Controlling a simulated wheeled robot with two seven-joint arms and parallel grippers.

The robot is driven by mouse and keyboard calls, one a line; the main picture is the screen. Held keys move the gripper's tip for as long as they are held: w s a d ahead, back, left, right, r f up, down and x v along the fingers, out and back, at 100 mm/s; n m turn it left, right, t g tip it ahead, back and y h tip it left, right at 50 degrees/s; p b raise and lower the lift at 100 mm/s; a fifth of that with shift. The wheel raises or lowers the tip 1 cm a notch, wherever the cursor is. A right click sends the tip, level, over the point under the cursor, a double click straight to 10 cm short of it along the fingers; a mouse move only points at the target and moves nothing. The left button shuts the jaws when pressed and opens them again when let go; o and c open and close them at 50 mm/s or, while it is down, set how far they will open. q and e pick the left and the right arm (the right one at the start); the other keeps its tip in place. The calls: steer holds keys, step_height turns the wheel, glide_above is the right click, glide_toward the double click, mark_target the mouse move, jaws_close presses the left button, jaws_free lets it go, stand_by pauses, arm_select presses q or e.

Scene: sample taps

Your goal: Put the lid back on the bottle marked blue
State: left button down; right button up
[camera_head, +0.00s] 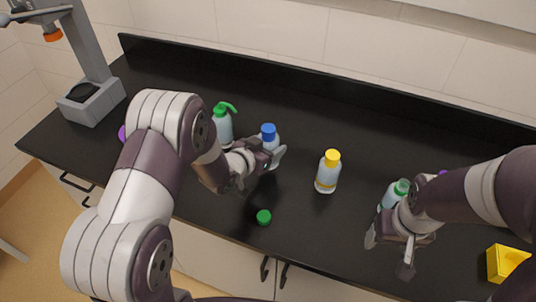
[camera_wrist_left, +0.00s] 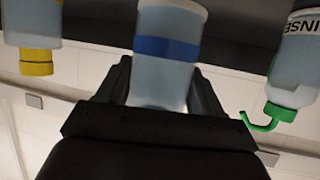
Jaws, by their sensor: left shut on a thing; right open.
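The bottle marked blue (camera_head: 271,147) is pale, with a blue band (camera_wrist_left: 165,48) that shows in the left wrist view. A blue lid (camera_head: 268,130) sits at its top in the head view. My left gripper (camera_head: 262,167) is shut on this bottle, with one finger on each side of it. The gripper hides the bottle's lower part in the head view and its top end in the wrist view. I cannot tell whether the bottle touches the counter.
A loose green lid (camera_head: 264,217) lies near the front edge. A yellow-capped bottle (camera_head: 327,176) stands right of the held bottle. A green-nozzled wash bottle (camera_head: 222,128) stands to its left. A yellow block (camera_head: 505,263) lies far right, and a grey stand (camera_head: 92,102) is at left.

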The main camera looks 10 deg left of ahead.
arm_select(q)
step_height(320, 180, down, 4)
stand_by(0.4)
steer(key=shift+f, duration=0.15)
steer(key=shift+c, duration=0.8)
jaws_free()
steer(key=shift+s+a+r, duration=0.1)
steer(key=shift+s+r, duration=0.1)
steer(key=shift+r, duration=0.1)
steer(key=v, duration=1.1)
steer(key=shift+s+b, duration=0.3)
steer(key=shift+b, duration=0.05)
steer(key=shift+a, duration=0.1)
